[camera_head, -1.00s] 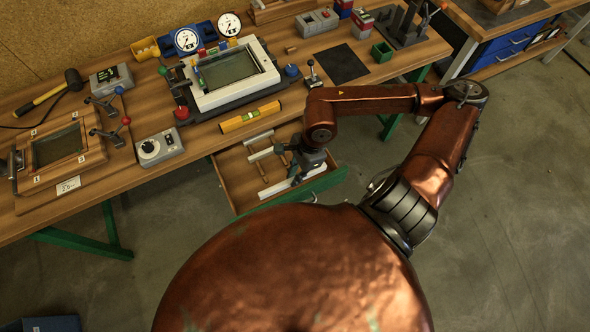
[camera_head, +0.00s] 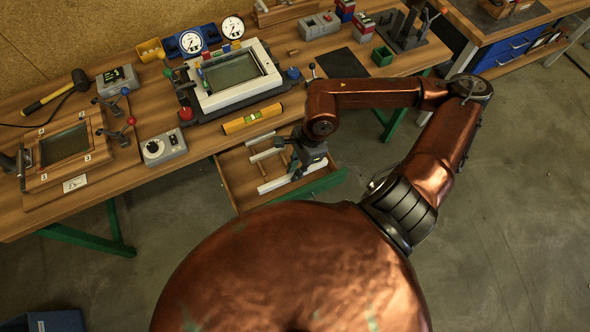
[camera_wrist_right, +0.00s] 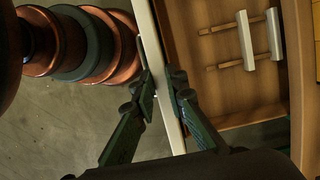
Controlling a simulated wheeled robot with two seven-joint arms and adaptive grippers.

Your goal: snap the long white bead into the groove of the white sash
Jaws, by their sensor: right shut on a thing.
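The white sash (camera_head: 240,94) lies on a dark fixture on the bench, framing a grey-green pane. My right gripper (camera_head: 302,174) is low over the open drawer in front of the bench. It is shut on the long white bead (camera_head: 275,185). In the right wrist view the bead (camera_wrist_right: 161,50) passes between the two fingertips (camera_wrist_right: 160,91) and runs out of the top of the picture. The bead is well apart from the sash. The sash's groove is too small to make out. My left gripper is not in view.
The drawer (camera_head: 232,180) holds shorter white pieces (camera_wrist_right: 245,40) on wooden pegs. A yellow level (camera_head: 252,118) lies between sash and drawer. A grey control box (camera_head: 163,147), red-knobbed clamp (camera_head: 186,114) and blue knob (camera_head: 293,73) stand around the sash. A wooden frame (camera_head: 95,160) lies left.

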